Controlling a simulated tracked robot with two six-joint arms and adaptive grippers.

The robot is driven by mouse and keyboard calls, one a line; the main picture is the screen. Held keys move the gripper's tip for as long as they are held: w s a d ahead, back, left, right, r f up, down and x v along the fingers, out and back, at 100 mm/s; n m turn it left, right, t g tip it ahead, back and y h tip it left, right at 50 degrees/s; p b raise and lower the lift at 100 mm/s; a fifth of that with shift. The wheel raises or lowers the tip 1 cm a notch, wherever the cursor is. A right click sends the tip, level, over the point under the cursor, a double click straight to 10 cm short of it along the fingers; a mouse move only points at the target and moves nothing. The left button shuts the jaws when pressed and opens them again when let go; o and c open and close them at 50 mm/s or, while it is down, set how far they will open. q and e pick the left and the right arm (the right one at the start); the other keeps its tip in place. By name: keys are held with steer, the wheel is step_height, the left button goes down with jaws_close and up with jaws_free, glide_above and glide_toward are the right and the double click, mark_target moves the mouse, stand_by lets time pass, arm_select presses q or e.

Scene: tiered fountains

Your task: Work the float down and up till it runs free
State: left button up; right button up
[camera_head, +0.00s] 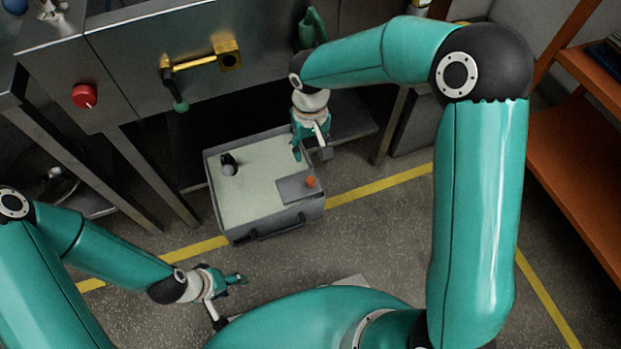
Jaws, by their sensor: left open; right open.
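A brass fitting (228,58) is on the front of the steel cabinet. A brass arm (195,63) runs left from it, and a dark green ball-ended piece (180,102) hangs from the arm's left end; this looks like the float. My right gripper (311,152) is open and empty, pointing down over the right back part of a grey box, to the right of the float and apart from it. My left gripper (232,299) is open and empty, low in front of the box. Neither gripper touches the float.
The grey box (240,213) has a pale top with a dark knob (229,166) and an orange button (310,181). A red knob (84,95) is on the steel cabinet (135,48). Orange shelves (577,160) stand at right. Yellow-lined floor lies clear between box and shelves.

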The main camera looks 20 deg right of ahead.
mark_target(311, 180)
step_height(311, 180, down, 15)
steer(key=b, duration=0.4)
jaws_close()
